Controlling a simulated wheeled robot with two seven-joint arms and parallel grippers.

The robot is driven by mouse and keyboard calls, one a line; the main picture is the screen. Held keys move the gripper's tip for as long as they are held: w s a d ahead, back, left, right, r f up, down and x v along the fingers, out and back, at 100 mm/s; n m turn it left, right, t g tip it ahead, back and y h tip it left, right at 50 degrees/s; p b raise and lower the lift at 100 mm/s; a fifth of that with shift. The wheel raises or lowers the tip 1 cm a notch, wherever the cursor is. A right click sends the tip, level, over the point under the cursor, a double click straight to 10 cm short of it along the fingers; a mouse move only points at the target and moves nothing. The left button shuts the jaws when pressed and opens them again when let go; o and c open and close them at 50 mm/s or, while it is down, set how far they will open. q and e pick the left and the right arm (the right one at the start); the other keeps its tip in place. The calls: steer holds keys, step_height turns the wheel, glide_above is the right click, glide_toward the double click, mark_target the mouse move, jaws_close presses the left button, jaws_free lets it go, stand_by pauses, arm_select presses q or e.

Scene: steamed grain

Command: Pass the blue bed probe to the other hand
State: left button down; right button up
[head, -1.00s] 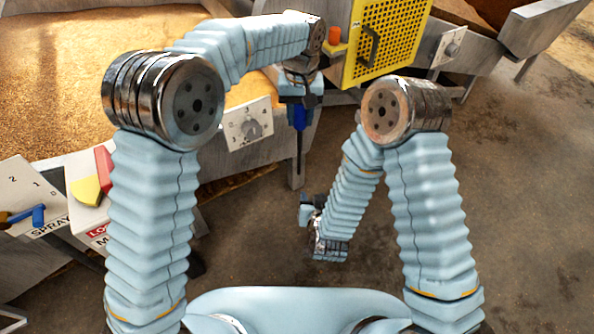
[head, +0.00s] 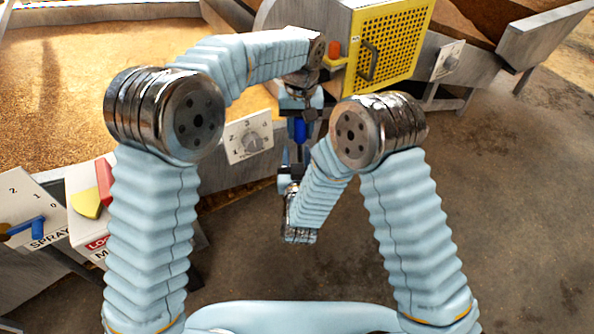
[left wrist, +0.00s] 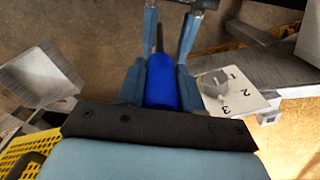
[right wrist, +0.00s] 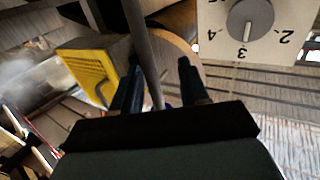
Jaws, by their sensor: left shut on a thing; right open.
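The blue bed probe (head: 300,130) hangs upright below my left gripper (head: 299,112) in the head view. The left wrist view shows its blue handle (left wrist: 160,82) between the two fingers, with the dark thin shaft (left wrist: 159,32) beyond. My left gripper is shut on the handle. My right gripper (head: 293,170) is just below it in the head view, close to the probe's lower part. In the right wrist view my right gripper (right wrist: 158,82) is open, and the grey shaft (right wrist: 143,45) shows between its fingers, nearer the left one. Whether it touches is unclear.
A dial panel (head: 249,136) is on the grain bed's (head: 60,75) front wall, close to both grippers. A yellow perforated guard (head: 395,45) stands behind. A spray switch panel (head: 30,205) is at the left. The floor (head: 510,220) at the right is clear.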

steer(key=shift+w, duration=0.95)
steer(key=shift+c, duration=0.2)
arm_select(q)
steer(key=shift+d, duration=0.1)
arm_select(e)
steer(key=shift+a, duration=0.15)
jaws_close()
arm_select(q)
steer(key=c, duration=0.8)
jaws_free()
steer(key=shift+c, duration=0.2)
steer(key=shift+o, duration=0.9)
steer(key=shift+r, duration=0.1)
